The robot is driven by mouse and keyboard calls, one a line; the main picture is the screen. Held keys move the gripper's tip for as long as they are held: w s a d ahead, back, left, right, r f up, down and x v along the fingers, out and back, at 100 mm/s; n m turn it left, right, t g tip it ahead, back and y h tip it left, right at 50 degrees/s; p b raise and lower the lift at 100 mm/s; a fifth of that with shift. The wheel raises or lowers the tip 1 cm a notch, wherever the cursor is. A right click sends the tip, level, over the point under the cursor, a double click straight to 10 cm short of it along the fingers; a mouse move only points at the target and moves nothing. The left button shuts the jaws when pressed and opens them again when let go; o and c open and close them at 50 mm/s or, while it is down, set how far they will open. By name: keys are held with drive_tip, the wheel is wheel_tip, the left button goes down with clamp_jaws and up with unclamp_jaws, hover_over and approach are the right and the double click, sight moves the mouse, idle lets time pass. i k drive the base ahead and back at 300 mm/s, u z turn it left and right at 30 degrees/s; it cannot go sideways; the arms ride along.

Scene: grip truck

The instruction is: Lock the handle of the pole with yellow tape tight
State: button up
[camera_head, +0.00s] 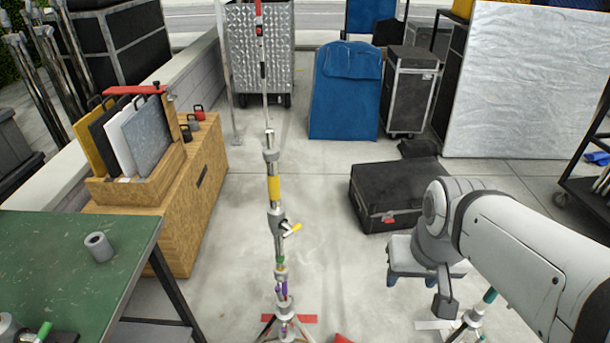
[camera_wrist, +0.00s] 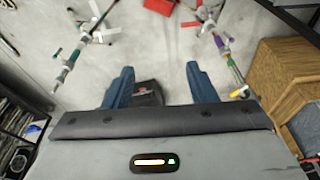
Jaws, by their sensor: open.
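The pole with yellow tape (camera_head: 274,188) stands upright on a tripod base left of centre in the head view. Its handle (camera_head: 292,229), with a yellow end, sticks out to the right below the tape. In the wrist view a pole with purple bands (camera_wrist: 225,50) at the upper right looks like the same one. My gripper (camera_head: 424,284) is to the right of the pole, well apart from it, pointing down. In the wrist view its two blue fingers (camera_wrist: 160,80) are spread wide with nothing held between them. How tight the handle is cannot be told.
A second stand with teal bands (camera_head: 487,297) is below my gripper, partly hidden by my arm. A black case (camera_head: 385,190) lies on the floor behind. A wooden cabinet (camera_head: 190,215) and green table (camera_head: 60,255) are at left. Floor between pole and gripper is clear.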

sight(288, 230)
drive_tip(key=u, duration=0.1)
drive_tip(key=k, duration=0.55)
drive_tip(key=z, duration=1.85)
drive_tip(key=k, duration=0.85)
drive_tip(key=u, duration=1.85)
drive_tip(key=i, duration=1)
